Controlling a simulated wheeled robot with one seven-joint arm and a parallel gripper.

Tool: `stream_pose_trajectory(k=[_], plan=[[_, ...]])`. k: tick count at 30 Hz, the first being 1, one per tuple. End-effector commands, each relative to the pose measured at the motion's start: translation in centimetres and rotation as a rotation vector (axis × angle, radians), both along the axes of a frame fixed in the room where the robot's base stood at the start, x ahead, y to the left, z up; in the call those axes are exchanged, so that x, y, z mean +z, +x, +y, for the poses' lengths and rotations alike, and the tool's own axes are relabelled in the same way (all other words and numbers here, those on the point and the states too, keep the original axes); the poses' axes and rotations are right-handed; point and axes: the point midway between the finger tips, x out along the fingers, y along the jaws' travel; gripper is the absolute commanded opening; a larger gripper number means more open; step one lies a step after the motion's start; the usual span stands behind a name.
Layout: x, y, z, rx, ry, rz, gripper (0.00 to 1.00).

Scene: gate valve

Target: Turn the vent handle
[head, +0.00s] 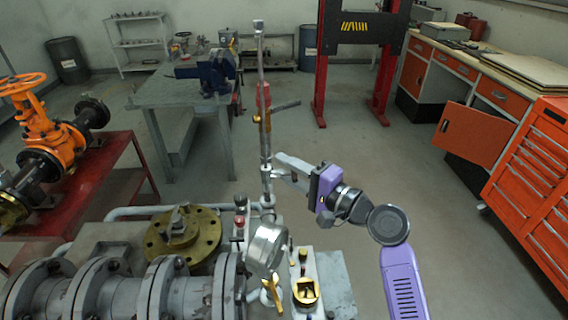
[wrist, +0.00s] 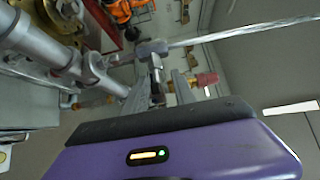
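A thin vertical vent pipe (head: 265,135) rises from the grey pipework in the head view. A grey lever (head: 286,105), which looks like the vent handle, sticks out to the right beside the pipe's red section (head: 263,98). My gripper (head: 278,168) is at the pipe, below this lever, coming from the right. Its fingers look parted, with a small metal fitting of the pipe (head: 268,173) at their tips. In the wrist view the fingers (wrist: 165,88) show beyond my purple gripper body, with metal fittings (wrist: 155,65) close by. Whether they touch anything is unclear.
A round gauge (head: 267,248) and brass fittings (head: 306,291) stand below my gripper. Flanged grey pipe (head: 120,295) lies at the front left, and an orange valve (head: 45,125) on a red stand is at left. Open floor (head: 375,170) lies to the right, before red cabinets (head: 535,200).

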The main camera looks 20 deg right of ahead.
Motion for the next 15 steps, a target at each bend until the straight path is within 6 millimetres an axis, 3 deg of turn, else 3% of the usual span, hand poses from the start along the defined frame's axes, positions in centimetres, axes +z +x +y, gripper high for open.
stream_pose_trajectory(k=[11, 15], plan=[[-0.03, 0.77, 0.43, -0.001, -0.001, 0.000, 0.32], [-0.03, 0.76, 0.41, -0.001, -0.001, 0.000, 0.08]])
